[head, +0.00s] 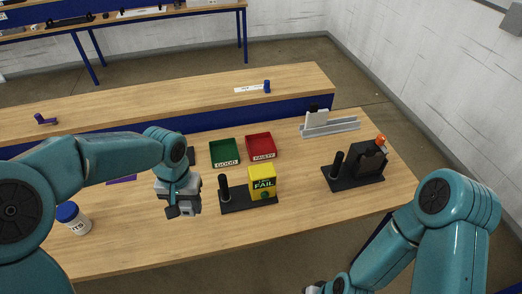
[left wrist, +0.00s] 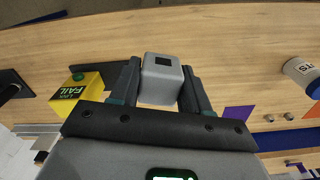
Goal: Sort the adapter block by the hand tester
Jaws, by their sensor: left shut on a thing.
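My left gripper (head: 183,210) is shut on the adapter block, a light grey block (left wrist: 158,88) with a dark square port in its end, seen between the fingers in the left wrist view. It holds the block over the table, left of the yellow hand tester (head: 263,184). The tester stands on a black base with a black post, and its screen reads "LINK FAIL"; the block is apart from it. A green tray (head: 224,163) marked GOOD and a red tray (head: 248,158) marked as faulty lie behind the tester. My right gripper (head: 316,289) is mostly cut off at the bottom edge.
The table front is clear.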

